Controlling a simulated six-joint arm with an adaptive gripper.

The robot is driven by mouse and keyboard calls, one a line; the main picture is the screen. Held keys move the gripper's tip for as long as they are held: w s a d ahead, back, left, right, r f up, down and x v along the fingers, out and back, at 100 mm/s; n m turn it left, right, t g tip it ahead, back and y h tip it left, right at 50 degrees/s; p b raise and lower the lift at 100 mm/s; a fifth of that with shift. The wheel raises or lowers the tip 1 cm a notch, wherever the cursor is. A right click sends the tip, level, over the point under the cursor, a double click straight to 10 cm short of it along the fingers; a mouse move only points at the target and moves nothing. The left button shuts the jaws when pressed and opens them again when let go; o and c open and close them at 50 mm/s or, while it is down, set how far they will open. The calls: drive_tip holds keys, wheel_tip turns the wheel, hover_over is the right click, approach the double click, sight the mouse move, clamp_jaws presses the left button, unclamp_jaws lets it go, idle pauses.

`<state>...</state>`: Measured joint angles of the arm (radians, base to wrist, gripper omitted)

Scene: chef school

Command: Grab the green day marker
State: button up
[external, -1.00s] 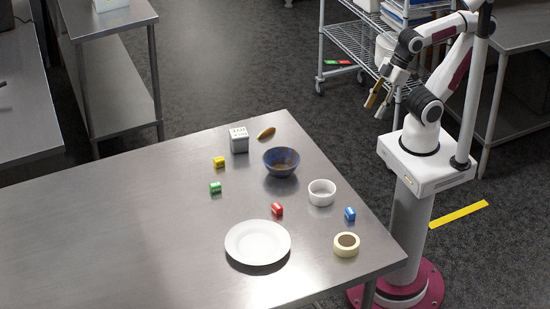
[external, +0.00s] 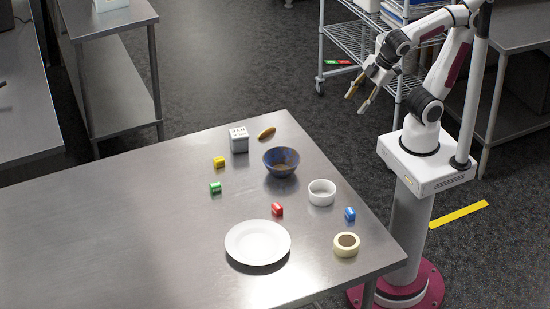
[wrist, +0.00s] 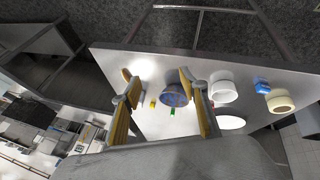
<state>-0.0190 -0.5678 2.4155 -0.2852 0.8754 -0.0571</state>
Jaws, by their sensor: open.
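The green day marker (external: 215,188) is a small green block with pale markings, lying on the steel table (external: 130,235) left of the blue bowl. In the wrist view a small bit of green (wrist: 172,111) shows just below the bowl. My gripper (external: 358,100) is open and empty, raised in the air beyond the table's right edge, well away from the marker. In the wrist view its two fingers (wrist: 155,80) stand apart in the foreground.
Near the marker are a yellow block (external: 219,162), a grey cube (external: 239,140) and a blue bowl (external: 281,163). A white cup (external: 322,192), red block (external: 277,209), blue block (external: 350,214), tape roll (external: 346,245) and white plate (external: 258,243) lie nearer the front. The table's left part is clear.

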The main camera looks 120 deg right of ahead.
drive_tip(key=w+d+n+t+h, duration=0.1)
drive_tip(key=w+d+n+h, duration=0.25)
drive_tip(key=w+n, duration=0.65)
drive_tip(key=w+d+n+t+h, duration=0.1)
drive_tip(key=w+d+n+h, duration=0.3)
drive_tip(key=w, duration=1.2)
drive_tip(key=n+t+y, duration=0.5)
drive_tip(key=n, duration=1)
approach(217, 184)
drive_tip(key=shift+w+d+f+h, duration=0.15)
drive_tip(key=shift+w+d, duration=0.2)
drive_tip(key=shift+d, duration=0.15)
drive_tip(key=shift+w+d+f+h, duration=0.1)
drive_tip(key=shift+w+d+f, duration=0.1)
drive_tip(key=shift+w+d, duration=0.25)
drive_tip(key=shift+w+a+f, duration=0.15)
drive_tip(key=shift+a+f, duration=0.15)
drive_tip(key=shift+f, duration=0.1)
drive_tip(key=shift+w, duration=0.1)
drive_tip(key=shift+w+d+f+t, duration=0.15)
drive_tip(key=shift+w+d+f, duration=0.1)
drive_tip(key=shift+w, duration=0.25)
drive_tip(key=shift+w+d+f+t, duration=0.15)
drive_tip(key=shift+w+d+f, duration=0.1)
drive_tip(key=shift+w, duration=0.3)
drive_tip(key=shift+w, duration=0.1)
drive_tip(key=shift+x, duration=2.45)
